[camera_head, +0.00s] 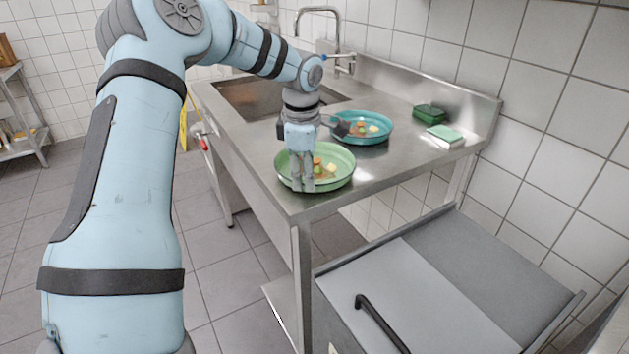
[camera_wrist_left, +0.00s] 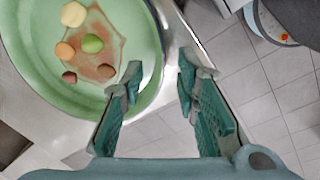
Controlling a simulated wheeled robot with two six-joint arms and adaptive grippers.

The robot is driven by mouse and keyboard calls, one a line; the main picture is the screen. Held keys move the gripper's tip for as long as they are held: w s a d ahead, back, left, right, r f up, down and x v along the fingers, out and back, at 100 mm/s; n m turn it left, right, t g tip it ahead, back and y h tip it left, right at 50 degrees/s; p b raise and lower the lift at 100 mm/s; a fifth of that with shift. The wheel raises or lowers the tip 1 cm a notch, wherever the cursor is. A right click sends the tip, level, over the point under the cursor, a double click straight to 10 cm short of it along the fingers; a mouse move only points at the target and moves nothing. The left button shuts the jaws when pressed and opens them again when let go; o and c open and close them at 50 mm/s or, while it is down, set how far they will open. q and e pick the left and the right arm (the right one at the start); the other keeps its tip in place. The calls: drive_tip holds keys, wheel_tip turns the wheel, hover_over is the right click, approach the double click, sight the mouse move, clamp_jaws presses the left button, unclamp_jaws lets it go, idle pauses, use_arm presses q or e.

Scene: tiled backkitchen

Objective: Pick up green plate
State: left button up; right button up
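The green plate (camera_head: 342,162) sits on the steel counter near its front corner. Several bits of food lie on it, with a brownish smear under them in the left wrist view (camera_wrist_left: 28,42). My left gripper (camera_head: 303,186) points down at the near rim of the plate. In the left wrist view its two fingers (camera_wrist_left: 158,84) are apart, one over the inside of the plate and one outside the rim. Nothing shows clamped between them. Whether either finger touches the rim I cannot tell. My right gripper is in neither view.
A blue-teal plate (camera_head: 376,129) with food stands behind on the counter (camera_head: 400,162), a dark object at its left. A green container (camera_head: 429,113) and a green-topped sponge (camera_head: 445,134) lie farther right. The sink (camera_head: 245,95) and tap are behind. A grey lidded unit (camera_head: 440,290) stands in front.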

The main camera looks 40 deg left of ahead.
use_arm(q)
drive_tip(key=shift+w+a+f, duration=0.1)
drive_tip(key=shift+f, duration=0.4)
drive_tip(key=shift+w+a+f, duration=0.1)
drive_tip(key=shift+f, duration=0.4)
drive_tip(key=shift+d+r, duration=0.1)
clamp_jaws()
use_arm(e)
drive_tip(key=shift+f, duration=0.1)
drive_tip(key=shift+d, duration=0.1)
use_arm(q)
wheel_tip(320, 180, up, 6)
drive_tip(key=shift+f+p, duration=0.1)
drive_tip(key=shift+p, duration=0.95)
wheel_tip(320, 180, up, 14)
drive_tip(key=p, duration=1.4)
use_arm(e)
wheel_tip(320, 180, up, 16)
use_arm(q)
drive_tip(key=shift+s, duration=0.1)
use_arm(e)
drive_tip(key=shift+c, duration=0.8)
